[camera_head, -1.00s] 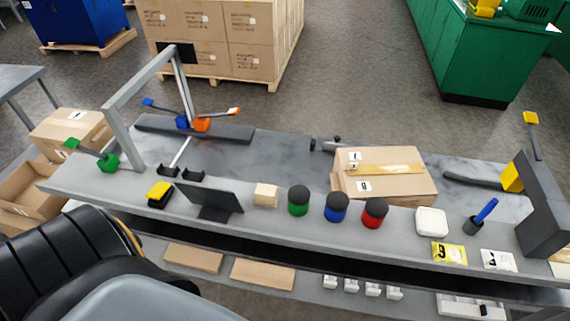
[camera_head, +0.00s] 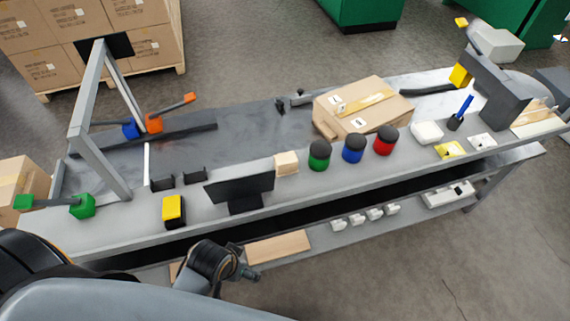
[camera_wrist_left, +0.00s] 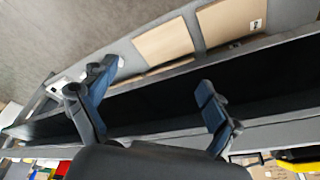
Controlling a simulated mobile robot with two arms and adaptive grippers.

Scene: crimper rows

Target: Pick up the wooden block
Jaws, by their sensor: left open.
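The wooden block (camera_head: 286,162) is a small pale cube on the grey workbench (camera_head: 330,180), between the dark monitor-like panel (camera_head: 240,189) and the green-banded jar (camera_head: 319,155). My left gripper (camera_head: 250,273) is low in front of the bench's near edge, below and left of the block and well apart from it. In the left wrist view its two fingers (camera_wrist_left: 156,76) are spread and empty, with the bench edge and lower shelf beyond. I cannot make out the block in that view. My right gripper is not in view.
Blue (camera_head: 353,148) and red (camera_head: 386,140) jars stand right of the green one. A cardboard box (camera_head: 362,106) lies behind them. A grey frame (camera_head: 92,130) rises at the left. Flat boards (camera_head: 279,246) lie on the lower shelf. The bench behind the block is mostly clear.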

